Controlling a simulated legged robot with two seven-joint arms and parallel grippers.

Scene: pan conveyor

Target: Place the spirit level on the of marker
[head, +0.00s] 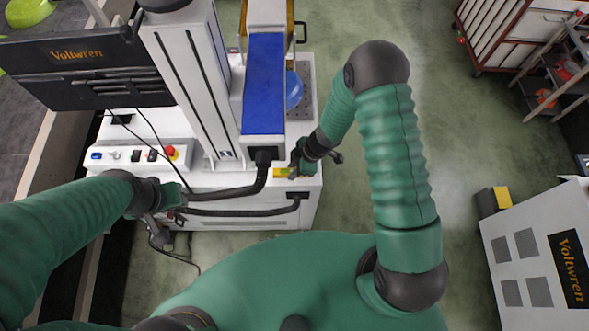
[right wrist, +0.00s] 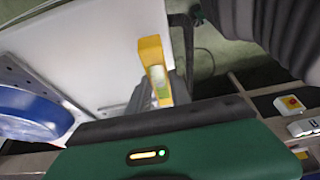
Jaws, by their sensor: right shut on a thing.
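The spirit level is a small yellow bar with a greenish vial (head: 281,172); it also shows in the right wrist view (right wrist: 151,53). My right gripper (head: 295,170) is shut on it, at the front right edge of the white marker machine's base (head: 228,178). In the right wrist view it juts out from the grey fingers (right wrist: 172,90) over the white surface. I cannot tell if it touches that surface. The marker has a grey column and a blue head (head: 264,85). Its perforated plate (head: 308,105) is partly hidden behind the head. My left gripper (head: 158,228) is beside the machine's front left; its jaws are unclear.
A blue round pan (head: 293,90) sits on the perforated plate. A control panel with a red button (head: 170,151) is at the base's left. Black cables hang in front. A black Voltwren screen (head: 80,60) stands at left.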

